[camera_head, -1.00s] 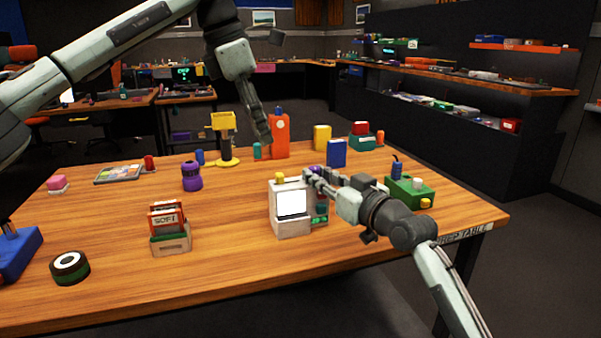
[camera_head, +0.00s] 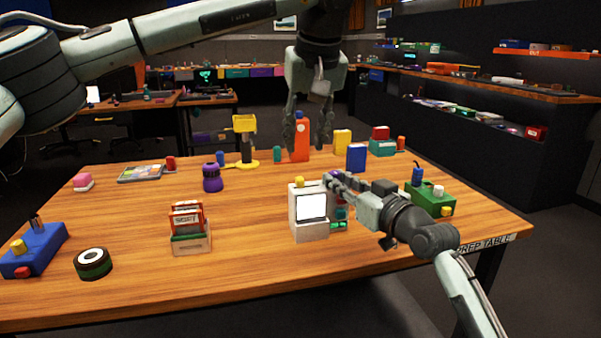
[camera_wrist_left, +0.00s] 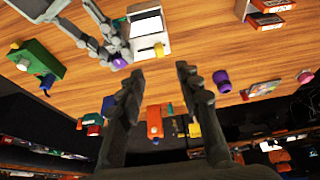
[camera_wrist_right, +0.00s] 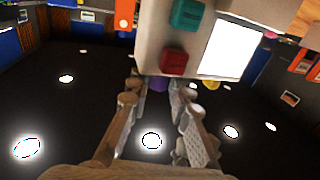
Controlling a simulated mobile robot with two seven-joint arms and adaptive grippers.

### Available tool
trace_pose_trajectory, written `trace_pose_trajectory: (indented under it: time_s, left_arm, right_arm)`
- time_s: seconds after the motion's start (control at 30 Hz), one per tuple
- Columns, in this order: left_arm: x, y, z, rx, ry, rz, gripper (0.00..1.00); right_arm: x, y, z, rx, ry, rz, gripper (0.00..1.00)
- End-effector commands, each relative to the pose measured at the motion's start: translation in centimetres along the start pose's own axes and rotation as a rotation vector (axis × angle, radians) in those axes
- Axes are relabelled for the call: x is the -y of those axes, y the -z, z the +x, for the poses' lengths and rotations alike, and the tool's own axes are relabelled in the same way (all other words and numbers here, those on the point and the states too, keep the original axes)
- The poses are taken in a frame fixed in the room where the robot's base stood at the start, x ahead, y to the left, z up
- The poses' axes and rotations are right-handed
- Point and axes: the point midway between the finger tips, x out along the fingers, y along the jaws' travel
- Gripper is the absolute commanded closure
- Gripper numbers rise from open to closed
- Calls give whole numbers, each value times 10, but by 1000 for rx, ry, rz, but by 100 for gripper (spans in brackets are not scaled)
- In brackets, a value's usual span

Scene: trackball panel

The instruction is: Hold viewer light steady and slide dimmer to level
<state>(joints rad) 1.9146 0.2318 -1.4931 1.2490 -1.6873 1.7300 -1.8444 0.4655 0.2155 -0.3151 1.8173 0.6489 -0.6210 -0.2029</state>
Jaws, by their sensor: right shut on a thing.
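The viewer (camera_head: 309,229) is a white box with a lit white screen (camera_head: 311,205), upright near the table's front middle. A yellow knob (camera_head: 299,181) is on its top; it also shows in the left wrist view (camera_wrist_left: 159,49). My right gripper (camera_head: 330,182) reaches in from the right at the viewer's upper right side. In the right wrist view its fingers close around a purple knob (camera_wrist_right: 158,84), mostly hidden between them. A teal button (camera_wrist_right: 187,14) and a red button (camera_wrist_right: 173,61) show on the viewer. My left gripper (camera_head: 308,140) is open and empty, high behind the viewer.
An orange box (camera_head: 301,155), a yellow stand (camera_head: 244,145) and a blue box (camera_head: 356,158) stand behind. A green box (camera_head: 430,203) is at the right. A card holder (camera_head: 190,243) and a purple bottle (camera_head: 211,178) stand left. Bare tabletop lies in front of the viewer.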

Motion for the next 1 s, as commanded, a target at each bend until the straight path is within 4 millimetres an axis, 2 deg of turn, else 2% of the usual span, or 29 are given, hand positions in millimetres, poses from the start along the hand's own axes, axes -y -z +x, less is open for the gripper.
trace_pose_trajectory:
  time_s: [0.03, 0.2, 0.43, 0.6, 0.87, 0.9, 1.0]
  left_arm:
    - [0, -1, 12, 3, 2, -1, 66]
    - [1, -1, 47, 3, 2, -2, 66]
    - [0, 0, 82, 3, 0, -4, 66]
    - [0, 0, 93, 2, -1, -4, 66]
    - [0, 0, 95, 2, -1, -4, 66]
    - [0, 0, 95, 2, -1, -4, 67]
    - [0, 0, 94, 2, -1, -4, 79]
  right_arm:
    - [0, 0, 0, 0, 0, 0, 100]
    - [0, 0, 0, 0, 0, 0, 100]
    - [0, 0, 0, 0, 0, 0, 100]
    - [0, 0, 0, 0, 0, 0, 100]
    - [0, 0, 0, 0, 0, 0, 100]
    - [0, 0, 0, 0, 0, 0, 100]
    - [0, 0, 0, 0, 0, 0, 100]
